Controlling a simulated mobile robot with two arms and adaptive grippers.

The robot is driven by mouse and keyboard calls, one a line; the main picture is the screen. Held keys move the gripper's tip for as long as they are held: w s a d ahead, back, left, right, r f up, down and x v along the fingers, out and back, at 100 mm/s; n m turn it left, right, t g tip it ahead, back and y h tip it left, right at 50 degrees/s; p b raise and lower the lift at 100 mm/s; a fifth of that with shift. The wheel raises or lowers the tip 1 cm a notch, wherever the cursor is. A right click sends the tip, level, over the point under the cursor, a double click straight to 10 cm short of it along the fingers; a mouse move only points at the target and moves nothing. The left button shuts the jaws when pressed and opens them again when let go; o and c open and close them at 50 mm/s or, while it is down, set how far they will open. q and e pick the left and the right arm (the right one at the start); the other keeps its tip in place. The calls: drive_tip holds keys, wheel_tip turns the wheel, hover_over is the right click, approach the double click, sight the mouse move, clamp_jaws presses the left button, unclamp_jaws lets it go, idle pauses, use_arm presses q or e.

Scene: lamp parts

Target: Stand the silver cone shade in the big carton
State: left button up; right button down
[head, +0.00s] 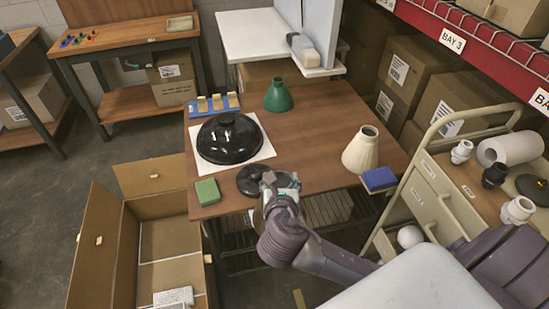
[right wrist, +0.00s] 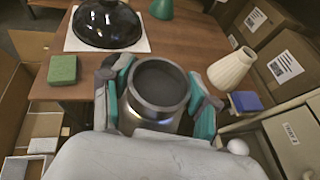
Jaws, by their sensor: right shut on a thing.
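The silver cone shade (right wrist: 158,108) is between the teal-padded fingers of my right gripper (right wrist: 160,92) in the right wrist view, its round opening facing the camera. My right gripper (head: 281,184) is shut on it at the table's front edge in the head view. There the gripper and arm mostly hide the shade. The big carton (head: 123,250) stands open on the floor at the lower left, its flaps spread, with dividers and a white item inside. The gripper is to the right of it. My left gripper is not in view.
The wooden table (head: 315,150) holds a black dome shade (head: 230,138) on a white sheet, a green sponge (head: 207,191), a black disc (head: 250,181), a green cone (head: 278,96), a cream shade (head: 362,149) and a blue block (head: 379,180). A cart (head: 425,190) stands right.

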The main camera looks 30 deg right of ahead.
drive_tip(key=s+a+n+t+y, duration=0.1)
drive_tip(key=s+a+n+y, duration=0.4)
drive_tip(key=s, duration=0.5)
drive_tip(key=shift+s+a+f+n+t+y, duration=0.25)
drive_tip(key=shift+a+n+t+y, duration=0.15)
drive_tip(key=shift+a+y, duration=0.5)
